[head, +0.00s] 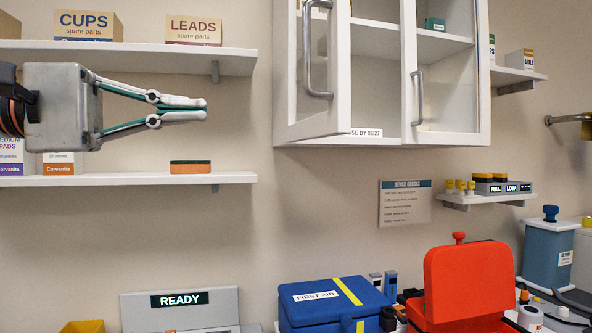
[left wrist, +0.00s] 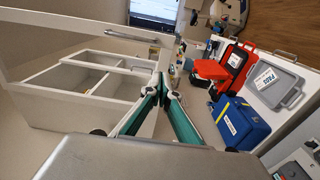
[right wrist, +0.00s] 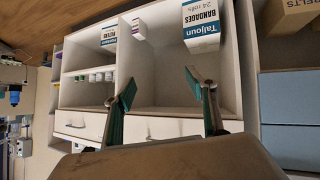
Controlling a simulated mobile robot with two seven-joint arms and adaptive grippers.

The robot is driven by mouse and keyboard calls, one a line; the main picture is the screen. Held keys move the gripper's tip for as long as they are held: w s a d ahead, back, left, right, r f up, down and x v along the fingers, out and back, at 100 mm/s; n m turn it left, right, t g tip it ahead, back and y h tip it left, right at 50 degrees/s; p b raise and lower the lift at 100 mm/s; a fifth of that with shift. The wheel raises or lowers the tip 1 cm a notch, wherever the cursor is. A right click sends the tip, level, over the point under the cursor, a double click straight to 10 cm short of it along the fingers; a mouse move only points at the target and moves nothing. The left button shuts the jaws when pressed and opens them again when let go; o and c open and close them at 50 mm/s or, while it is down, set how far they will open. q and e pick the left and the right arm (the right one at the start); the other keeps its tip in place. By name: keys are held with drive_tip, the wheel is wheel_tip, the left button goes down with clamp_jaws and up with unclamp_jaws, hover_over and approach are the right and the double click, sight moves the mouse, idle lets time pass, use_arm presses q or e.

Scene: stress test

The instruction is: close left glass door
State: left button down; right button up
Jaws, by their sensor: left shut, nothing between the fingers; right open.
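The white wall cabinet (head: 381,10) is at the top centre of the head view. Its left glass door (head: 338,70) stands open, swung out towards me, with a curved metal handle (head: 307,50). The right glass door (head: 410,60) looks shut. In the left wrist view the cabinet (left wrist: 60,105) and the long handle (left wrist: 130,35) also show. My left gripper (head: 205,108) is shut and empty, left of the open door and apart from it. It also shows in the left wrist view (left wrist: 166,85). My right gripper (right wrist: 167,88) is open and empty, facing other shelves.
Two wall shelves (head: 130,58) with boxes lie around my left gripper. Below the cabinet are a blue first aid box (head: 330,300) and a red box (head: 470,280). The wall between shelves and cabinet is clear. A bandages box (right wrist: 201,25) stands near my right gripper.

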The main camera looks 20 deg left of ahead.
use_arm(q)
wheel_tip(320, 180, down, 3)
drive_tip(key=w, duration=0.2)
approach(318, 132)
drive_tip(key=x, duration=0.6)
drive_tip(key=shift+d+p, duration=0.25)
drive_tip(key=shift+p, duration=0.1)
drive_tip(key=shift+w+d, duration=0.15)
drive_tip(key=shift+d, duration=0.1)
use_arm(e)
drive_tip(key=shift+s+a+f, duration=0.15)
drive_tip(key=shift+s+f, duration=0.1)
drive_tip(key=shift+f, duration=0.05)
drive_tip(key=shift+w+r, duration=0.15)
drive_tip(key=shift+r, duration=0.05)
